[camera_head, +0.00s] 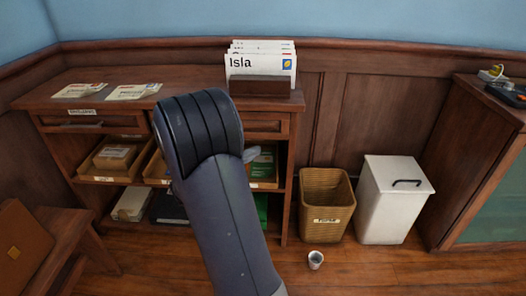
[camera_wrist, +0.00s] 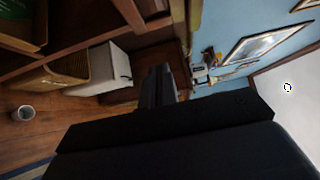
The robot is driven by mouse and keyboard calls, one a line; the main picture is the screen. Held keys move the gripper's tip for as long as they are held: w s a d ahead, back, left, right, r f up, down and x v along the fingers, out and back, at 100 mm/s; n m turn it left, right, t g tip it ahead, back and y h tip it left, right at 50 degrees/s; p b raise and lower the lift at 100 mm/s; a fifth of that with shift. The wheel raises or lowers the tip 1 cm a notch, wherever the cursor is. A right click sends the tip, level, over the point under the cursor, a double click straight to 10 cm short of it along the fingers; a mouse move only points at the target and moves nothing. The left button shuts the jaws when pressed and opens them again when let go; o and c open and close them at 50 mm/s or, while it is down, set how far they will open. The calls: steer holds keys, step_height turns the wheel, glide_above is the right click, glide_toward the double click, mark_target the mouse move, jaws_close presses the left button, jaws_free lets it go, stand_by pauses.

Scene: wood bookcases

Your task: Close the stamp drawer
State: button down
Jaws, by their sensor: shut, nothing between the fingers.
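The wooden cabinet (camera_head: 90,76) stands against the wall in the head view. Its left drawer front (camera_head: 82,124) bears a label that seems to read envelopes. Another drawer front (camera_head: 268,126) shows at the right, partly behind my arm. I cannot read a stamp label, and my arm hides the cabinet's middle, so I cannot tell which drawer is the stamp drawer or how far it stands out. My gripper (camera_wrist: 160,88) shows dark and shut in the wrist view, with nothing in it. In the head view it is mostly hidden behind my arm.
A letter holder (camera_head: 262,88) and papers (camera_head: 134,91) lie on the cabinet top. A wicker basket (camera_head: 326,205) and a white bin (camera_head: 395,205) stand at its right. A small cup (camera_head: 315,260) is on the floor. A wooden bench (camera_head: 62,236) is at the left.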

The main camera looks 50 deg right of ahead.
mark_target(276, 128)
steer(key=d+b, duration=0.1)
steer(key=d, duration=0.2)
steer(key=d+b, duration=0.1)
steer(key=d, duration=0.3)
steer(key=w+d+b, duration=0.1)
steer(key=d+b, duration=0.1)
steer(key=d, duration=0.2)
steer(key=shift+w+d+f, duration=0.1)
steer(key=shift+w+d, duration=0.35)
steer(key=shift+d, duration=0.05)
steer(key=shift+w+d+r+p, duration=0.3)
steer(key=shift+d+r+p, duration=0.05)
steer(key=shift+p, duration=0.35)
steer(key=shift+w+d+p, duration=0.5)
steer(key=shift+p, duration=0.35)
